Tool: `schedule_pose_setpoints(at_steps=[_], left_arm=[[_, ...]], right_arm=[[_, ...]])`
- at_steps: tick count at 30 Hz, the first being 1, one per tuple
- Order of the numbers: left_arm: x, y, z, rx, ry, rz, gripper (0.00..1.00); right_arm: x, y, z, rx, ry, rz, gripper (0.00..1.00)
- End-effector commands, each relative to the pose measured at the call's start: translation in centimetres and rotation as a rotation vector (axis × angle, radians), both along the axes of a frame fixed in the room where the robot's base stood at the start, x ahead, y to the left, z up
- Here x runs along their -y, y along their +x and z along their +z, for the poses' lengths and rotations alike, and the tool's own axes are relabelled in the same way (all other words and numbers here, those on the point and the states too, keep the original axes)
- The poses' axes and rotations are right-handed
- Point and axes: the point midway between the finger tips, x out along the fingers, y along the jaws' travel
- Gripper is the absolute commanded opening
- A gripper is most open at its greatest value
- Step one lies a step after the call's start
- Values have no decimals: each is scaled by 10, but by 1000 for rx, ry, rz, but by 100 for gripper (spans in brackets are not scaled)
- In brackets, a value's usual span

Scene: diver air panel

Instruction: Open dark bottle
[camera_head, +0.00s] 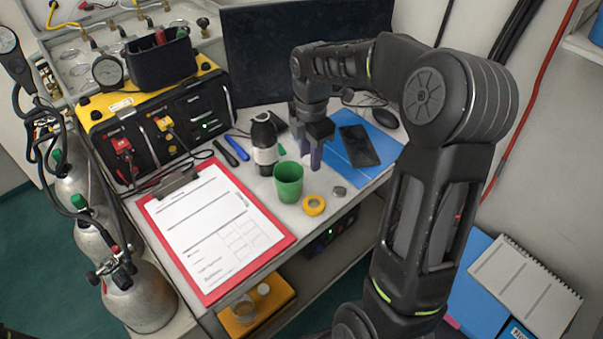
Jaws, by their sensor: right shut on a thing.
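The dark bottle (264,148) stands upright on the table, left of my right gripper. It has a black body with a pale label band, and its top is too small to tell whether a cap is on it. My right gripper (312,158) points down just to the right of the bottle, apart from it. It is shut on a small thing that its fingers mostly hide. My left gripper is not in view.
A green cup (288,183), a yellow tape roll (314,205) and a small grey disc (339,192) are near the table's front edge. A red clipboard (270,252) lies left. A phone (361,146) lies on a blue folder (338,160). A monitor (260,60) stands behind.

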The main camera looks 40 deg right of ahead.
Motion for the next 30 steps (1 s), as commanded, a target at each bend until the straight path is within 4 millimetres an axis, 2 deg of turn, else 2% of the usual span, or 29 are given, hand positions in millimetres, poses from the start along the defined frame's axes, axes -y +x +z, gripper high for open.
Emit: schedule_pose_setpoints(at_steps=[3, 6, 16, 24, 30], left_arm=[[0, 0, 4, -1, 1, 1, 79], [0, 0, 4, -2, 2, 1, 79], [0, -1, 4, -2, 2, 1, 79], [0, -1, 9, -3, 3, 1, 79], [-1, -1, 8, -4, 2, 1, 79]], right_arm=[[0, -1, -21, -4, 1, 0, 0], [0, 0, -31, -2, 1, 0, 0], [0, 0, -35, -1, 0, 0, 0], [0, -1, -67, -3, 0, 0, 0], [0, 0, -71, 0, 0, -1, 0]])
